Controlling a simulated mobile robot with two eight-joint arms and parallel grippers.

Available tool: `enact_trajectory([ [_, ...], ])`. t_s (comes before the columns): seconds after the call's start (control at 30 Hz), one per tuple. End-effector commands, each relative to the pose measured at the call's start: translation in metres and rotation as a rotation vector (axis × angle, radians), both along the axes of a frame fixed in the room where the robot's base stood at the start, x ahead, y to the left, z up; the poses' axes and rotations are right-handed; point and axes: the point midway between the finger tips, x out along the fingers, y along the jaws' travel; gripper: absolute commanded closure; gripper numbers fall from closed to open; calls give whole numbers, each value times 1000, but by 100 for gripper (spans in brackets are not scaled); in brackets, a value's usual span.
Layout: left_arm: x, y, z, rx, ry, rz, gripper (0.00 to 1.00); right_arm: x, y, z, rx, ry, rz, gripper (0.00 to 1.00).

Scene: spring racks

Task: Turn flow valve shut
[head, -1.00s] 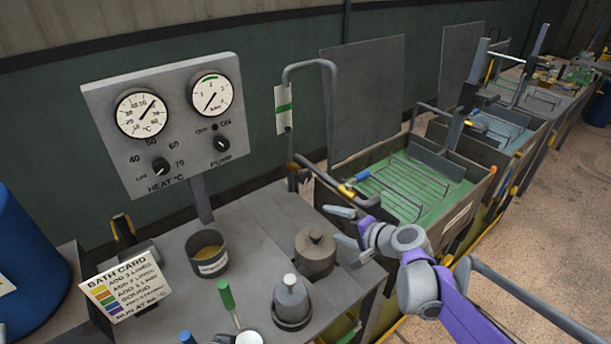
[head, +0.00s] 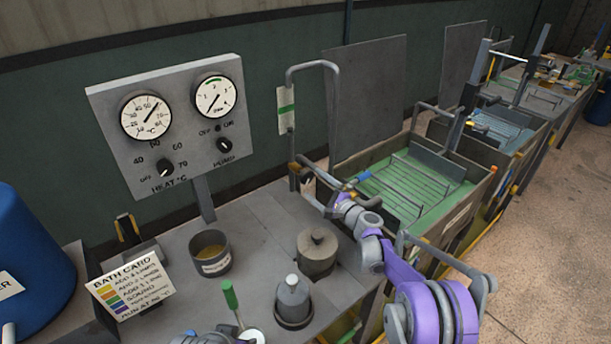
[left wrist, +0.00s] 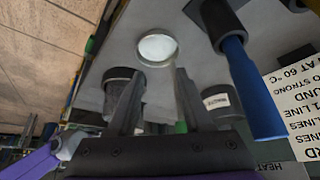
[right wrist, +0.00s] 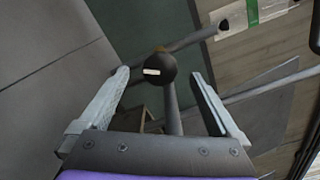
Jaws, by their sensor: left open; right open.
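A grey pipe (head: 314,65) with a green-striped tag (head: 284,110) rises beside the green bath. A black round knob with a white mark (right wrist: 160,68), likely the flow valve's, shows in the right wrist view on a grey stem. My right gripper (head: 325,190) is open at the pipework by the bath's near left corner, partly hiding it. In the right wrist view, the knob is beyond and between its spread fingers (right wrist: 160,80), apart from both. My left gripper (left wrist: 157,90) is open and empty above the bench; only part of that arm shows at the head view's bottom edge.
The gauge panel (head: 190,150) stands behind the grey bench (head: 255,235). A labelled cup (head: 210,255), lidded pot (head: 317,252), green-handled tool (head: 230,298) and bath card (head: 130,286) occupy it. The green bath (head: 405,190) is at the right; floor beyond is clear.

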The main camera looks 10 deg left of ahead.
Motion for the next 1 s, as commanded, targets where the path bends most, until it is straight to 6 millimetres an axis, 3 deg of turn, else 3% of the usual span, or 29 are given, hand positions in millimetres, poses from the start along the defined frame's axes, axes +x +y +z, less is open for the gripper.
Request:
enact_trajectory([
  [0.3,8,0,18,0,-15,0,50,36,35,3,-1,-2,1,2],
  [0.7,9,0,19,0,-16,0,50,41,41,1,-1,0,0,2],
  [1.0,8,0,19,0,-16,0,50,41,41,1,-2,-1,0,54],
])
